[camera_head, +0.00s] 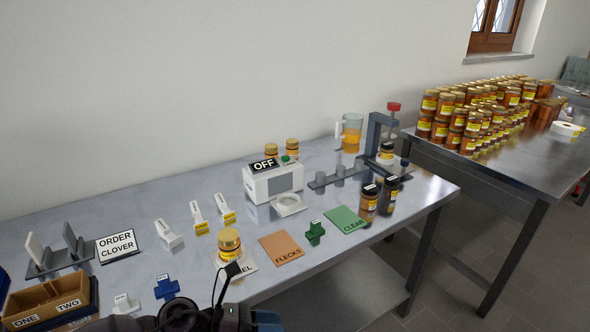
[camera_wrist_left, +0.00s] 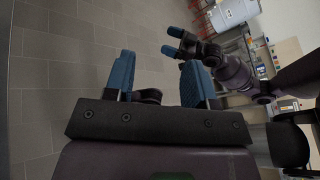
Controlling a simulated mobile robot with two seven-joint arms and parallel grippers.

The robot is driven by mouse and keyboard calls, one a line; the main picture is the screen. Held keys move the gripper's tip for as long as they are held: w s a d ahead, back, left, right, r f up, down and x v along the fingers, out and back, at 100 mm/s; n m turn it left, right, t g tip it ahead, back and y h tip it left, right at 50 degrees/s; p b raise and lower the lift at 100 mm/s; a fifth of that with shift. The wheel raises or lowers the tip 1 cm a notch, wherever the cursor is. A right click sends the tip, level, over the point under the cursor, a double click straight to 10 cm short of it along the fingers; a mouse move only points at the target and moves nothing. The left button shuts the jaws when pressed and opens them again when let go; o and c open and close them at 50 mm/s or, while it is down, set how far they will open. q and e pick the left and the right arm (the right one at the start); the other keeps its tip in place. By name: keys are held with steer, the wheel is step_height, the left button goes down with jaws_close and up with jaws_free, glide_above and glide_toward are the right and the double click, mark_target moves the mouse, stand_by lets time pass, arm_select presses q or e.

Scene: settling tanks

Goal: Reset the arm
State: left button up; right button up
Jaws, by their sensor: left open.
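In the left wrist view, my left gripper (camera_wrist_left: 158,72) has its two blue fingers spread well apart, with nothing between them. Grey tiled floor shows behind it. My right gripper (camera_wrist_left: 175,42) also shows there, beyond the left fingers. Its blue fingertips stand apart and look empty, though they are small. In the head view, dark parts of my own body show at the bottom edge, in front of the workbench (camera_head: 130,200). No gripper fingers can be made out clearly there.
The bench holds a white box marked OFF (camera_head: 272,182), a jar (camera_head: 229,246), an orange FLECKS mat (camera_head: 281,248), a green CLEAR mat (camera_head: 346,220), an ORDER CLOVER sign (camera_head: 117,246) and a wooden tray (camera_head: 48,301). Another table (camera_head: 490,170) with many jars stands right.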

arm_select(q)
steer(key=w+a+f+n+t+y, duration=0.15)
steer(key=a+n+t+y, duration=0.5)
steer(key=n+t, duration=1.35)
steer(key=s+a+f+n+g+y, duration=0.4)
steer(key=s+a+f+n, duration=0.3)
steer(key=n, duration=0.5)
steer(key=s+a+f+n+g+y, duration=0.5)
steer(key=a+n, duration=0.4)
steer(key=n, duration=0.4)
step_height(320, 180, down, 3)
steer(key=shift+s+a+r+g, duration=0.15)
steer(key=shift+s+a+g, duration=0.3)
steer(key=shift+s, duration=0.5)
arm_select(e)
steer(key=shift+s+f, duration=0.1)
arm_select(q)
steer(key=shift+d, duration=0.1)
arm_select(e)
steer(key=shift+w+r, duration=0.3)
steer(key=shift+w, duration=0.2)
steer(key=shift+s, duration=0.15)
